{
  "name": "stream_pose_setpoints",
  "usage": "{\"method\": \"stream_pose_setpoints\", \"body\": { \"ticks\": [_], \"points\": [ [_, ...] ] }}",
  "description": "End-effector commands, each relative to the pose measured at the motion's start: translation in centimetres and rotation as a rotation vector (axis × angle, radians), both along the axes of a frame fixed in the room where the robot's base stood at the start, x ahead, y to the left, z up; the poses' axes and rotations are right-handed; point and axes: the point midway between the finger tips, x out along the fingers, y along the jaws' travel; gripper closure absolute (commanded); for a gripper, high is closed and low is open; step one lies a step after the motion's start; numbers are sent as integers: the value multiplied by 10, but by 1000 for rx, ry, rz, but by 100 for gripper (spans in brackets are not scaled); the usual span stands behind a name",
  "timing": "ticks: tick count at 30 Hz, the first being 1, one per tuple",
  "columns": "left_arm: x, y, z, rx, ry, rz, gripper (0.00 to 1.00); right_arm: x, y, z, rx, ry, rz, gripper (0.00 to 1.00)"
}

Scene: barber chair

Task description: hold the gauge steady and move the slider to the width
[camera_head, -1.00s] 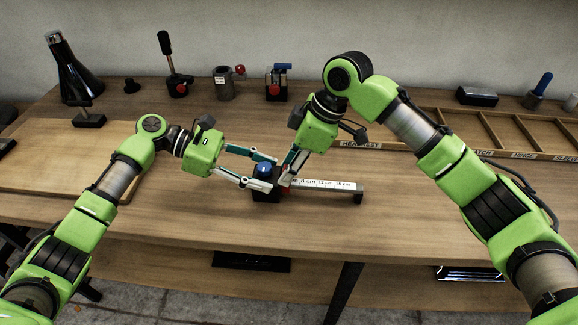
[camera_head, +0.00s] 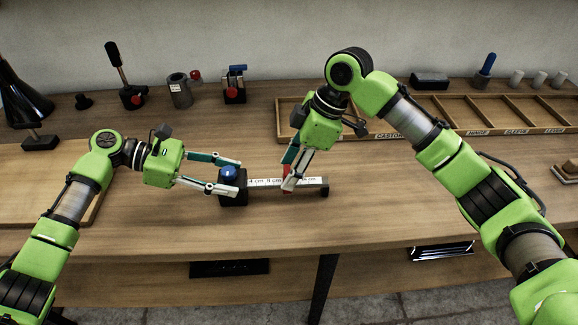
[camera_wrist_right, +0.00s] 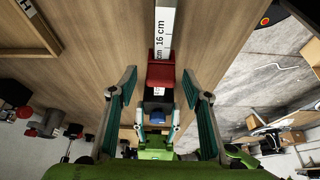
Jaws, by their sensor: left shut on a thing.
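The gauge has a black block (camera_head: 233,198) with a blue knob (camera_head: 229,173) at its left end and a pale ruler (camera_head: 262,183) marked in centimetres. A red slider (camera_head: 287,180) sits on the ruler, right of its middle; in the right wrist view the slider (camera_wrist_right: 162,70) is just short of the 16 cm mark. My left gripper (camera_head: 238,178) is shut on the black block, one finger on each side. My right gripper (camera_head: 291,170) points down at the slider. In the wrist view its fingers (camera_wrist_right: 160,78) are spread on either side of the slider, with gaps showing.
A wooden compartment tray (camera_head: 387,143) with labels lies behind and to the right. A wooden board (camera_head: 50,165) is at the left. Several clamps and fittings stand along the back. The bench in front of the gauge is clear.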

Motion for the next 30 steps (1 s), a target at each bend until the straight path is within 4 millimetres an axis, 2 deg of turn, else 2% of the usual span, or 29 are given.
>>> {"method": "stream_pose_setpoints", "body": {
  "ticks": [6,10,22,27,30],
  "points": [
    [0,-1,1,-2,-1,-2,91,0,1,1,2,0,3,55],
    [0,-1,1,-3,-1,-2,91,0,-3,12,4,-2,2,55],
    [0,-1,1,-3,-1,-2,91,-1,-35,86,1,-3,0,55],
    [0,-1,1,-4,-1,-2,91,-1,-43,105,1,-1,1,55],
    [0,-1,1,-4,-1,-2,91,-1,-45,110,1,0,1,55]
  ]
}}
